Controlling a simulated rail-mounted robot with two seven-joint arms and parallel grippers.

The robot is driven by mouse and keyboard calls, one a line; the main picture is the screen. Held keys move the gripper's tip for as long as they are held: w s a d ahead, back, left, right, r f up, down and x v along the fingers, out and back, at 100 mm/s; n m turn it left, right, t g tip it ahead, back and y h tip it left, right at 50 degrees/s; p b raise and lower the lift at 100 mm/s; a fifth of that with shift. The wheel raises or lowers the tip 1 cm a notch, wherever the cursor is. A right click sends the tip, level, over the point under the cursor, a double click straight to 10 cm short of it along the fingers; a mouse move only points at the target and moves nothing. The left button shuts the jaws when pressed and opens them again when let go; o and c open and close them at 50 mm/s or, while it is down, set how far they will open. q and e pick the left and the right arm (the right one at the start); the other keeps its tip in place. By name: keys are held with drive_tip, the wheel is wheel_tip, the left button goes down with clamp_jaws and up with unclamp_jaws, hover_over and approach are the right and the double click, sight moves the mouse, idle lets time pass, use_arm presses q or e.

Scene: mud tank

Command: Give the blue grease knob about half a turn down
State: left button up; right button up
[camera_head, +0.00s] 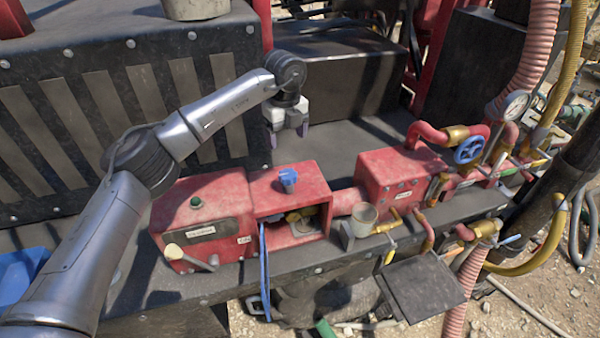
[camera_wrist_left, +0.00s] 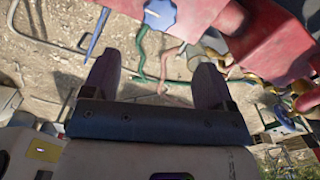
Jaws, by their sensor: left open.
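The blue grease knob (camera_head: 288,178) stands upright on top of the red box with the open front (camera_head: 312,176). It also shows in the left wrist view (camera_wrist_left: 160,14), at the top edge, beyond my fingertips. My left gripper (camera_head: 288,136) is above and behind the knob in the head view, its two dark purple fingers apart with nothing between them. The spread fingers also show in the left wrist view (camera_wrist_left: 157,72). My left gripper does not touch the knob. My right gripper is not in view.
A red box with a green button (camera_head: 196,202) and a lever is to the left. A blue valve wheel (camera_head: 470,150), red pipes and a gauge (camera_head: 515,105) are to the right. A grey cup (camera_head: 363,217) stands in front.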

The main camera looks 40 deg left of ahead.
sight(288, 173)
use_arm(q)
wheel_tip(288, 173, down, 13)
drive_tip(key=p, duration=0.4)
drive_tip(key=shift+r, duration=0.15)
drive_tip(key=c, duration=0.9)
